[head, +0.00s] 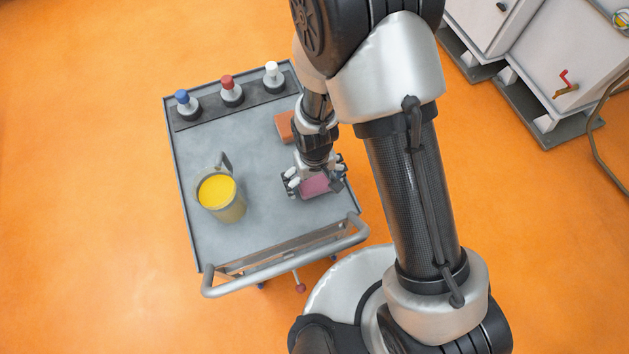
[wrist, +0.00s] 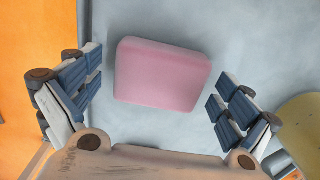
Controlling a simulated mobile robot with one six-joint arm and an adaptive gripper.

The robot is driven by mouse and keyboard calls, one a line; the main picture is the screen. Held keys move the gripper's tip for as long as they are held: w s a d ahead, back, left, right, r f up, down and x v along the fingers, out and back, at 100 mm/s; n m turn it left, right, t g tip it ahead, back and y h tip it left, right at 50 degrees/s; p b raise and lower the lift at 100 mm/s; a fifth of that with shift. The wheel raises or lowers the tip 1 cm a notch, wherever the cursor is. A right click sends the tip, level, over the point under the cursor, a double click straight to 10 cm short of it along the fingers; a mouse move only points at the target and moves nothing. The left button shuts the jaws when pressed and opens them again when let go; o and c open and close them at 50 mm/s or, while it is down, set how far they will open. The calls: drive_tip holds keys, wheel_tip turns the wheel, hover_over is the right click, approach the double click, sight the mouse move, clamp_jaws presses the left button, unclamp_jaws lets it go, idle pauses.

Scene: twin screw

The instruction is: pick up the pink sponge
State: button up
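The pink sponge (head: 315,186) lies on the grey cart top (head: 262,222), near its right edge, in the head view. In the wrist view the pink sponge (wrist: 162,74) is a rounded block, slightly tilted, lying between and a little beyond the fingers. My gripper (head: 313,180) is over the sponge, pointing down. In the wrist view my gripper (wrist: 158,95) is open, with a finger on each side and a gap to the sponge on both sides. My gripper partly hides the sponge in the head view.
An orange-brown block (head: 285,126) lies just behind my gripper. A mug with yellow contents (head: 218,193) stands to the left. Blue, red and white-topped items (head: 231,91) stand in a rack along the back. A handle (head: 290,262) runs along the cart's front.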

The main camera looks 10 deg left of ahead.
sight(315, 180)
drive_tip(key=c, duration=0.9)
drive_tip(key=shift+r, duration=0.15)
drive_tip(key=shift+c, duration=0.2)
wheel_tip(315, 180, up, 20)
drive_tip(key=p, duration=0.5)
drive_tip(key=shift+p, duration=0.4)
drive_tip(key=o, duration=0.4)
drive_tip(key=c, duration=0.4)
